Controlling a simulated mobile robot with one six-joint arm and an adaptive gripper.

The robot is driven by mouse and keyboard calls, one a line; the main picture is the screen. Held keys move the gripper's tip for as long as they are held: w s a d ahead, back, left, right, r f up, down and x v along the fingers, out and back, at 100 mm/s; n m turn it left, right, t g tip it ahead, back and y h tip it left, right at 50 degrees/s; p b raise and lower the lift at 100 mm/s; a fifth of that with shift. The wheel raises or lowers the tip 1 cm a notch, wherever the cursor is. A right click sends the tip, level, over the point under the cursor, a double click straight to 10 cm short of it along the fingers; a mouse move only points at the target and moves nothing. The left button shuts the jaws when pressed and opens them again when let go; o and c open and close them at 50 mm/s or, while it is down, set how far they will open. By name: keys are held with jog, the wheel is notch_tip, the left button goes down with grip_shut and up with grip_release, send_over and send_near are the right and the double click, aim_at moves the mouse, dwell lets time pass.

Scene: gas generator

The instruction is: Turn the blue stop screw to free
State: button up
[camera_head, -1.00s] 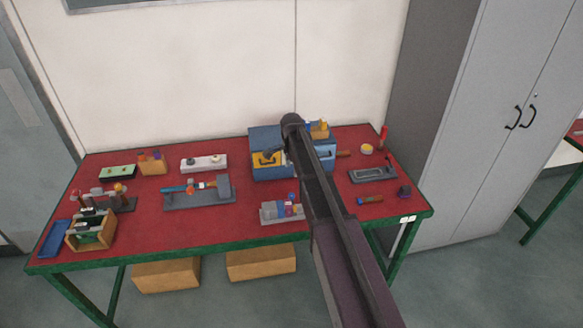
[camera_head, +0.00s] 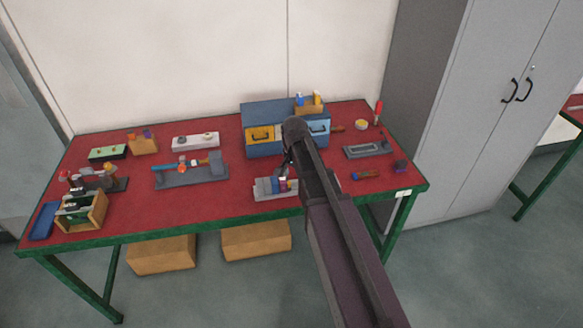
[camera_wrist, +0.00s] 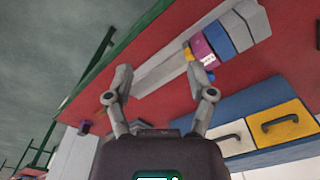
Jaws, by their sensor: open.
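No part can be told apart as the blue stop screw. A grey fixture with coloured parts (camera_head: 268,187) stands at the table's front edge in the head view. The wrist view shows it from close by, with a blue block (camera_wrist: 216,41), a purple block (camera_wrist: 202,49) and a small yellow piece on a long grey base (camera_wrist: 165,69). Another grey fixture (camera_head: 190,176) with a blue rod and an orange-red piece lies further left. My gripper (camera_wrist: 158,78) is open and empty, its fingers apart near the coloured-block fixture. My arm hides part of that area in the head view.
A wooden crate (camera_head: 98,212) and a blue tray (camera_head: 43,222) are at left. A grey tray (camera_head: 367,149) lies at right. The red tabletop (camera_head: 150,215) is bare at front left.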

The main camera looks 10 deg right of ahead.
jog(key=s+f+n+b, duration=0.3)
jog(key=s+n, duration=0.4)
jog(key=s, duration=0.8)
jog(key=shift+s+f+n, duration=0.2)
jog(key=shift+f+n, duration=0.15)
jog(key=shift+n, duration=0.05)
